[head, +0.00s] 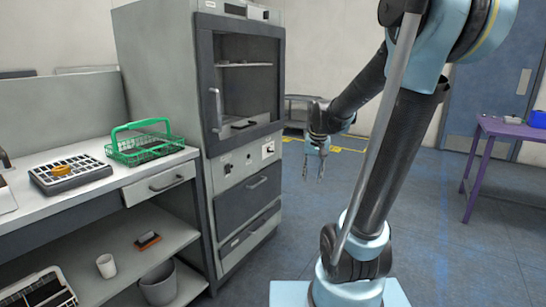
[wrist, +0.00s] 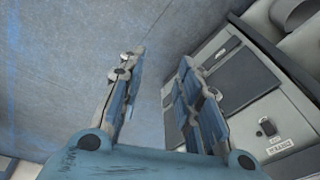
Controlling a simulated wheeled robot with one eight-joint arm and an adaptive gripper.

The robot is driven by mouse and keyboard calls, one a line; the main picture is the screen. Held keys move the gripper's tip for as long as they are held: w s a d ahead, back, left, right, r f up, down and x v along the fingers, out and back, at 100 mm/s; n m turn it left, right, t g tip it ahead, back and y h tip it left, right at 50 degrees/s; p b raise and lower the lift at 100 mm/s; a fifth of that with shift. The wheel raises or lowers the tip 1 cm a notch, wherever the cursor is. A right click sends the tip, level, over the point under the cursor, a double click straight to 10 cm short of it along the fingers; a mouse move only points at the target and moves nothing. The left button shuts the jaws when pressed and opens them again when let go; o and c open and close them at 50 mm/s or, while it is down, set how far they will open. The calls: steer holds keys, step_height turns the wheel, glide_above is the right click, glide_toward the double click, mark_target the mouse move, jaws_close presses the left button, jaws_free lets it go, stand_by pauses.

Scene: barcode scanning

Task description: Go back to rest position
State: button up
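My gripper (head: 314,165) hangs in free space to the right of the grey cabinet in the head view, with its fingers pointing down. In the wrist view my gripper (wrist: 160,75) shows two blue and grey fingers spread apart. Nothing is between them; the blue-grey floor (wrist: 70,60) shows through the gap. A green wire basket (head: 145,148) stands on the bench near its right end. A dark tray (head: 70,176) with a round orange item on it (head: 61,169) lies to the left of the basket. My gripper is well apart from both.
The grey cabinet (head: 232,190) stands beside the bench (head: 105,200); the wrist view shows part of a grey cabinet (wrist: 245,85) at right. A purple table (head: 510,129) stands far right. The floor between is clear.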

steer(key=s+d+f+n, duration=0.1)
steer(key=s+d+f, duration=0.1)
steer(key=s, duration=0.8)
steer(key=s+d+f+n, duration=0.1)
steer(key=s+f, duration=0.4)
steer(key=s, duration=0.6)
steer(key=shift+d+f+h, duration=0.25)
steer(key=shift+d+h, duration=0.05)
steer(key=shift+d, duration=0.4)
steer(key=shift+w+f, duration=0.2)
steer(key=shift+w, duration=0.25)
